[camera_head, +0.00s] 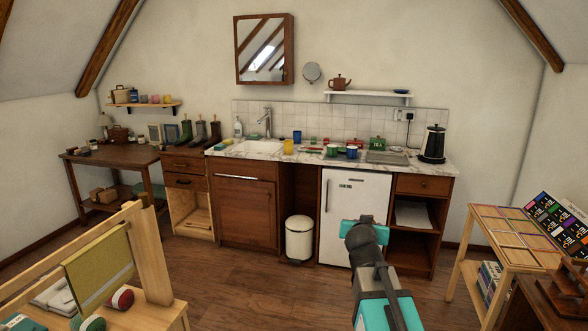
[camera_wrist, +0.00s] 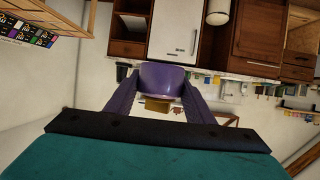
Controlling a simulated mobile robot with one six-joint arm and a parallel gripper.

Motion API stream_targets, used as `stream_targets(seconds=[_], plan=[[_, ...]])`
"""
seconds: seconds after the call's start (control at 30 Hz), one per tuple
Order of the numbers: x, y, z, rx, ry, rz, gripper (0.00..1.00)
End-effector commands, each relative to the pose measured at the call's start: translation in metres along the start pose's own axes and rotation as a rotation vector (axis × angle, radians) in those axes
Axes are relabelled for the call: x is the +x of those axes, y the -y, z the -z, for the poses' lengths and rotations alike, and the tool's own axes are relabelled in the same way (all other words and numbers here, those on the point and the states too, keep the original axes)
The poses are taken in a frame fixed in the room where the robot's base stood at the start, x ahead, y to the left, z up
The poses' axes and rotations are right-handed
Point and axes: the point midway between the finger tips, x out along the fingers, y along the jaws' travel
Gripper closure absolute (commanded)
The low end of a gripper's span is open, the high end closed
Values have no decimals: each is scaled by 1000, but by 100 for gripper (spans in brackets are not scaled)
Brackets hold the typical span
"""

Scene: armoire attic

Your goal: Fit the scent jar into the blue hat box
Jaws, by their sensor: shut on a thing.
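In the wrist view, my gripper (camera_wrist: 161,86) is shut on a purple, rounded jar (camera_wrist: 162,76), which I take to be the scent jar. A brownish-gold part (camera_wrist: 158,105) shows at its near end, between the two fingers. The jar is held in the air, clear of any surface. In the head view my arm reaches forward from the bottom edge, and its fingers and the jar are hidden there. I cannot make out a blue hat box in either view.
A counter (camera_head: 225,151) with a sink, mugs and a kettle (camera_head: 432,144) runs along the back wall. A white fridge (camera_head: 354,217) and bin (camera_head: 299,238) stand below. A wooden rack (camera_head: 152,255) is at front left, a swatch table (camera_head: 505,232) at right. Open floor lies between.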

Motion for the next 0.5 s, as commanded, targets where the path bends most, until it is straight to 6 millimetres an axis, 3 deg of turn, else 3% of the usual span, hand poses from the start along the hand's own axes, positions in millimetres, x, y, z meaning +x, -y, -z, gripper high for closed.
stream_targets(seconds=[0.1, 0.5], plan=[[-14, 20, 1, -28, -1, 73, 83], [-30, 45, 6, -99, -2, 243, 83]])
